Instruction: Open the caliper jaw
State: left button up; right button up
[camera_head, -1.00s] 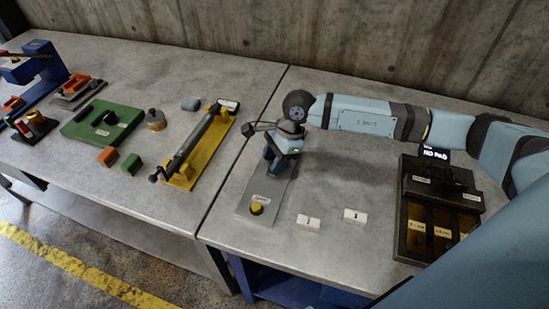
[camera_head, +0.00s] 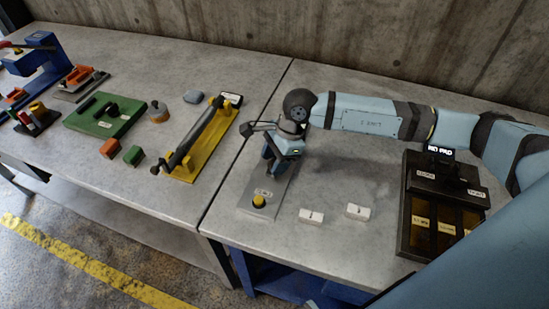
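My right arm comes in from the right, and my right gripper (camera_head: 272,166) points down over a grey metal plate (camera_head: 275,199). The plate has a small label and a yellow button (camera_head: 259,201) at its front end. The gripper hides the plate's rear part, so I cannot make out a caliper jaw there, nor whether the fingers touch anything. The finger gap is too small and dark to read. Two small white labelled blocks (camera_head: 311,216) (camera_head: 357,212) lie to the right of the plate. My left gripper is not in view.
A black box (camera_head: 411,244) with amber compartments and a "NO PAD" display (camera_head: 440,151) stands at right. On the left table are a yellow fixture (camera_head: 180,175), a green block fixture (camera_head: 88,120) and a blue press (camera_head: 45,66). The concrete wall is behind.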

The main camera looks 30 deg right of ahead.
jog(key=b+v, duration=0.1)
jog(key=v, duration=1.3)
jog(key=shift+a, duration=0.15)
